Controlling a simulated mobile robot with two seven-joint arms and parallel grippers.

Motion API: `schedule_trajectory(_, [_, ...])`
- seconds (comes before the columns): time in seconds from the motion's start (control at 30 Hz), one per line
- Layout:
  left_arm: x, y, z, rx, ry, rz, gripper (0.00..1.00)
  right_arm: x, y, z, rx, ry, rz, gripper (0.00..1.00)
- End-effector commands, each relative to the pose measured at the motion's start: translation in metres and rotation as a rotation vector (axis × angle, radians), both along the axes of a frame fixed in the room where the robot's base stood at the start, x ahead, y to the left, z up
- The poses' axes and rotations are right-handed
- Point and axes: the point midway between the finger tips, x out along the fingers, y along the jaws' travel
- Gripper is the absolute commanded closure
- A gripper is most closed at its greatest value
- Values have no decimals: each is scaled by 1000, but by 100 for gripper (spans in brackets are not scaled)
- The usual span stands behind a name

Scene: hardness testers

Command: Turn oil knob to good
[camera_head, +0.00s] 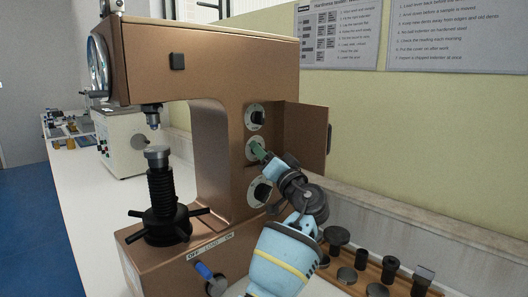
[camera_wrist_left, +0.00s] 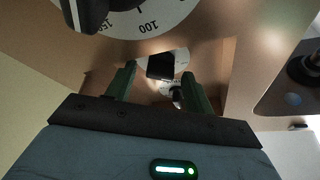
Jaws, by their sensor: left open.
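The brown hardness tester (camera_head: 213,60) has three white dials with black knobs on its side: an upper dial (camera_head: 256,116), a middle dial (camera_head: 251,146) and a lower dial (camera_head: 261,192). Their labels are too small to read, so I cannot tell which is the oil knob. My left gripper (camera_head: 258,151) is at the middle dial, its green fingers covering part of it. In the left wrist view its fingers (camera_wrist_left: 158,72) are open, with a dark knob (camera_wrist_left: 161,66) showing between their tips. Contact cannot be told. My right gripper is not in view.
A large dial marked 100 (camera_wrist_left: 140,18) is close to the left wrist camera. An open side door (camera_head: 306,135) stands right of the dials. A wooden rack (camera_head: 344,284) holds several dark parts at the lower right.

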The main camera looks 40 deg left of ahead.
Motion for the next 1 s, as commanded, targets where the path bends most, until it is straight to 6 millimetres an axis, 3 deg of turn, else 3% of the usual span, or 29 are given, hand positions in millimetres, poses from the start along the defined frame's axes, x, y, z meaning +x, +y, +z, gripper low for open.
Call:
schedule_trajectory(0.37, [1, 6, 1, -1, 0, 1, 49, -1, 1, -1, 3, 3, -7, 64])
schedule_trajectory(0.7, [1, 5, 1, -1, 0, 0, 92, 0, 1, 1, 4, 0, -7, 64])
schedule_trajectory(1.0, [1, 5, 4, 2, 44, -1, 92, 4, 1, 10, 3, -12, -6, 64])
